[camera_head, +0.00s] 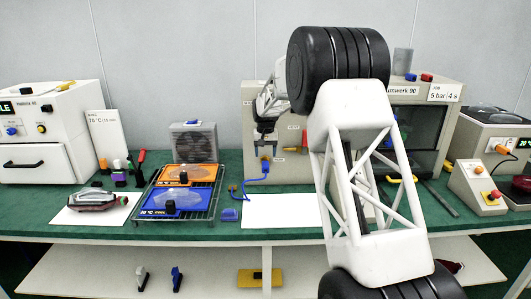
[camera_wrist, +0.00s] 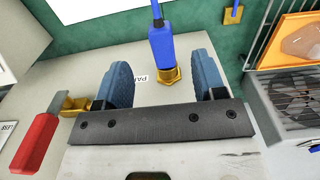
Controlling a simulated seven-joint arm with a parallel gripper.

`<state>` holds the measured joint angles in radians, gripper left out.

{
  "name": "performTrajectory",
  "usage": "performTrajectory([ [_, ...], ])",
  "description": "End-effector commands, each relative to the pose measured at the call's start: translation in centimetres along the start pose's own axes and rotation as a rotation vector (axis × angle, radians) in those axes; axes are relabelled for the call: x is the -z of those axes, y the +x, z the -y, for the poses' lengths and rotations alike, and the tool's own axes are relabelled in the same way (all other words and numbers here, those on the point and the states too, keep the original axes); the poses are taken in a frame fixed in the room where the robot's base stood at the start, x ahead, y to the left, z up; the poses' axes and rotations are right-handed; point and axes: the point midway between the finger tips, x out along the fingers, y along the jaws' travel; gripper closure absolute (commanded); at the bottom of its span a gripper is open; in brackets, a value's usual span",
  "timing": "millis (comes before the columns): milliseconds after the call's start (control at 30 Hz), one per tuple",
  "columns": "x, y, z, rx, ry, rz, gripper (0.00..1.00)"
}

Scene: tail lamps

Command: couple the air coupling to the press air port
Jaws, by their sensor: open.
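The blue air coupling (camera_wrist: 161,48) sits on a brass fitting (camera_wrist: 170,76) on the press front, beside a partly hidden label starting "PA". It also shows in the head view (camera_head: 265,166), with a blue hose hanging to the bench. My gripper (camera_wrist: 162,70) is open, with its blue-grey fingers on either side of the coupling and gaps visible to both. In the head view my gripper (camera_head: 265,138) is just above the coupling. Another brass fitting (camera_wrist: 76,104), probably the press air port, lies left of the fingers in the wrist view, partly behind one. A red-handled part (camera_wrist: 35,142) is beside it.
The pale press (camera_head: 262,105) stands at the back, partly hidden by my arm. A wire rack with an orange tray (camera_head: 205,173) and a blue tray (camera_head: 187,208) is to its left. A fan unit (camera_head: 194,137) stands behind the rack. A white sheet (camera_head: 283,212) lies bare in front.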

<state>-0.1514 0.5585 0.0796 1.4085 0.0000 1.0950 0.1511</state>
Motion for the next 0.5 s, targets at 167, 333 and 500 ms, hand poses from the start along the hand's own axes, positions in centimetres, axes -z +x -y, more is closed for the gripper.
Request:
performTrajectory([
  [167, 0.0, 0.3, 0.0, 0.000, 0.000, 0.001, 0.36],
  [333, 0.0, 1.2, 0.0, 0.000, 0.000, 0.002, 0.36],
  [500, 0.0, 2.9, 0.0, 0.000, 0.000, 0.001, 0.36],
])
